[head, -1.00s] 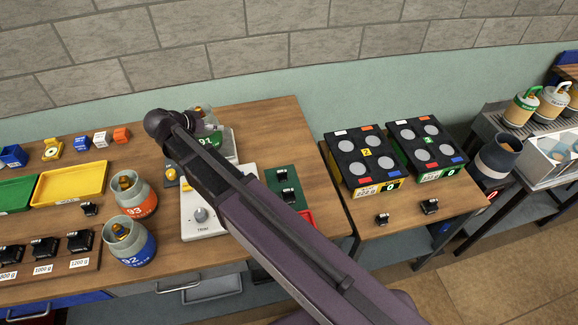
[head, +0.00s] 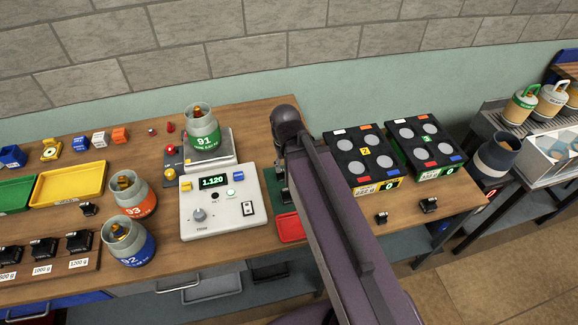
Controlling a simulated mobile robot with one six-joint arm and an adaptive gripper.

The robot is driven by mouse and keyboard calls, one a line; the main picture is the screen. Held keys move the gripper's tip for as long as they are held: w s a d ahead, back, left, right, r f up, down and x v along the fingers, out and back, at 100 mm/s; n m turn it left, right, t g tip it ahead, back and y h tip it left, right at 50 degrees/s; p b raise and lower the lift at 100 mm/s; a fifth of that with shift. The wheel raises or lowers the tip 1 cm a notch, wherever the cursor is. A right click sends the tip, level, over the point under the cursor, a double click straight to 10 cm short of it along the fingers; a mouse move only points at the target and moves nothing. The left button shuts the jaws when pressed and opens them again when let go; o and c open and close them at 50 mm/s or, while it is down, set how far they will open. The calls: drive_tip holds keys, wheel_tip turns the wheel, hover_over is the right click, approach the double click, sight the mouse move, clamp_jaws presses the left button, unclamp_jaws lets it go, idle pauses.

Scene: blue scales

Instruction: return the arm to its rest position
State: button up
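My arm (head: 335,230) reaches up from the bottom right over the right end of the wooden bench. Canister 91 (head: 202,130), with a green band, stands upright on the plate of the scale (head: 222,210). The scale's display reads 1.120. Nothing of my arm touches the canister.
Canisters 93 (head: 134,196) and 92 (head: 130,243) stand on the bench at left. A yellow tray (head: 70,184) and several black weights lie further left. A red tray (head: 290,228) is beside the arm.

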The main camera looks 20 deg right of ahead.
drive_tip(key=shift+s+d, duration=0.15)
drive_tip(key=shift+s, duration=0.15)
drive_tip(key=shift+f, duration=0.1)
wheel_tip(320, 180, down, 4)
drive_tip(key=b, duration=0.4)
drive_tip(key=shift+r, duration=0.2)
idle(5.1)
